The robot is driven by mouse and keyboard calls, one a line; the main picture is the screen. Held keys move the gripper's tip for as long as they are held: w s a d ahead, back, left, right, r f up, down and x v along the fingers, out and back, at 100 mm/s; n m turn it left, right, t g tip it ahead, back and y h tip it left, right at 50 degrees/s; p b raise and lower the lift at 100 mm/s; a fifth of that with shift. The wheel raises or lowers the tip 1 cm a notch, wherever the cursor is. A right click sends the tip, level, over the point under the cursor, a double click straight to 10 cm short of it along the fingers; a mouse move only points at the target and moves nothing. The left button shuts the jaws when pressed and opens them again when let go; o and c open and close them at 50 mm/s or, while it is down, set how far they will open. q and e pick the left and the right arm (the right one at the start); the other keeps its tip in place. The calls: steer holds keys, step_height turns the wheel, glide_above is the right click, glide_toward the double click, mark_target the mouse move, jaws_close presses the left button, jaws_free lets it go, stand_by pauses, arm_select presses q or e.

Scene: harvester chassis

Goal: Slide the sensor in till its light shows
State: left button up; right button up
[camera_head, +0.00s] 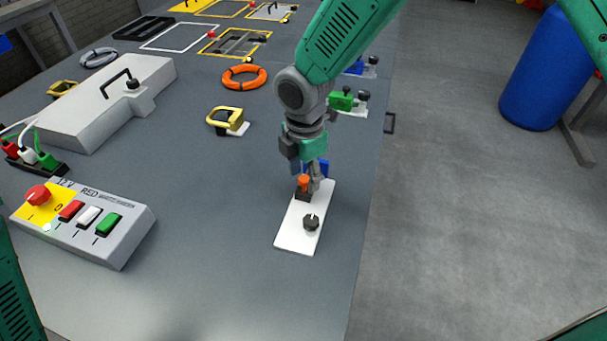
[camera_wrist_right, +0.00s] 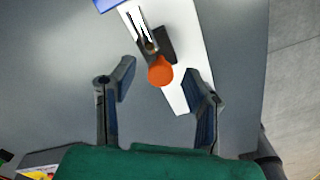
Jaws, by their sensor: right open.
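A white plate (camera_head: 292,238) lies near the table's right edge, with a dark knob (camera_head: 311,222) at its near end. An orange round-ended part (camera_head: 303,181), possibly the sensor's end, stands in a dark holder (camera_head: 303,195) on the plate. In the right wrist view the orange end (camera_wrist_right: 160,71) shows between the fingers, with the dark holder and a pale slot behind it. My right gripper (camera_head: 314,182) is over the plate's far end; its fingers (camera_wrist_right: 158,78) are open, apart from the orange end. No lit light is discernible. My left gripper is out of view.
A control box (camera_head: 110,225) with buttons stands at left. A yellow-handled clamp (camera_head: 226,120), an orange ring (camera_head: 244,77) and a grey housing (camera_head: 100,100) lie farther back. The table's front middle is clear.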

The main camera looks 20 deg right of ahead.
mark_target(304, 178)
step_height(304, 178, up, 12)
steer(key=shift+f, duration=0.25)
